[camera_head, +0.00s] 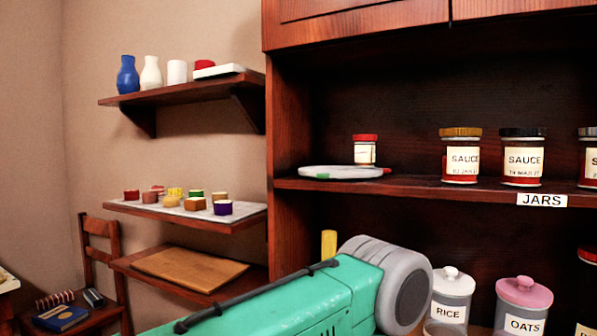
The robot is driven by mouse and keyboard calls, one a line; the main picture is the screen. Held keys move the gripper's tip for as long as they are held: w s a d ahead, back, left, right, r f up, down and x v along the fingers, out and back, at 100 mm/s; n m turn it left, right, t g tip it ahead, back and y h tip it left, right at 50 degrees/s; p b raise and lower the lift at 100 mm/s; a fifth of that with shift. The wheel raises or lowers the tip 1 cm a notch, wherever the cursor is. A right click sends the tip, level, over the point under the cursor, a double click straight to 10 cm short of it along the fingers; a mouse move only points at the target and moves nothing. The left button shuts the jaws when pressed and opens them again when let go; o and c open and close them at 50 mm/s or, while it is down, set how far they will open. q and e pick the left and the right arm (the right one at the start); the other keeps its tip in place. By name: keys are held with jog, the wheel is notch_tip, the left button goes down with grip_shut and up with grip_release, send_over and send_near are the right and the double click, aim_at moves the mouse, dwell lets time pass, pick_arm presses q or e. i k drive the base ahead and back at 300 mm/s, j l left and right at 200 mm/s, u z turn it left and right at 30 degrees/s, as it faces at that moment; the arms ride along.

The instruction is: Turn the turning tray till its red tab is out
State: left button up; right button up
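The turning tray (340,173) is a flat, pale round disc on the dark wooden shelf, near the cabinet's left side wall. A small red tab (386,171) shows at its right edge. A small green mark (323,176) shows on its front rim. A jar with a red lid (365,150) appears to stand on the tray's back right part; its label is too small to read. A teal and grey arm link of mine crosses the bottom middle, below the shelf. Neither gripper shows in this view.
Sauce jars (461,156) stand right of the tray, above a JARS label (541,200). Below are canisters marked RICE (451,297) and OATS (523,306). The shelf in front of the tray is clear.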

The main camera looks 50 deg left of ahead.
aim_at(318, 172)
jog(key=u, duration=1.2)
